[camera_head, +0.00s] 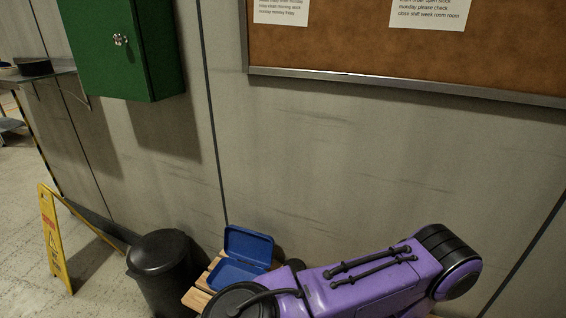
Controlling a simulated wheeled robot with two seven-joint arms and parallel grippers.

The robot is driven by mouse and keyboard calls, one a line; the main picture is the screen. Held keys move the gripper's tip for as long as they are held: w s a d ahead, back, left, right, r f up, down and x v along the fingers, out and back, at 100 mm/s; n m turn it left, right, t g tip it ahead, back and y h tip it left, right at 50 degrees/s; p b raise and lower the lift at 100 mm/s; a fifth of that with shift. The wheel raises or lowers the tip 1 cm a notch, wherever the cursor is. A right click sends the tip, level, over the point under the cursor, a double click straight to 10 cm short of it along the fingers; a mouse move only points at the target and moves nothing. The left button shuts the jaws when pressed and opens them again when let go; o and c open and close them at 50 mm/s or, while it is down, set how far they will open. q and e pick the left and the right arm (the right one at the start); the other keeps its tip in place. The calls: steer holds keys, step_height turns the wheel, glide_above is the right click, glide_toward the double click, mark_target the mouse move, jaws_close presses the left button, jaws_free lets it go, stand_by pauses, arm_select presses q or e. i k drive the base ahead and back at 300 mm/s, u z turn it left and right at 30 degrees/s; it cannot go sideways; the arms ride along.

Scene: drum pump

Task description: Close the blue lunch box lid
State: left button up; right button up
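The blue lunch box (236,273) sits on a wooden slatted surface, low in the middle of the head view. Its lid (249,244) stands up, tilted back toward the wall, so the box is open. The front and right of the box are partly hidden behind a purple and black arm part of mine that reaches in from the right. Neither gripper's fingers show in this view.
A black bin (160,268) stands just left of the wooden slats (197,298). A yellow floor sign (52,240) stands farther left. The wall is close behind the box, with a green cabinet (125,50) and a cork board (400,60) above.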

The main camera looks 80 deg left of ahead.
mark_target(251, 246)
steer(key=i, duration=0.55)
steer(key=u, duration=3.35)
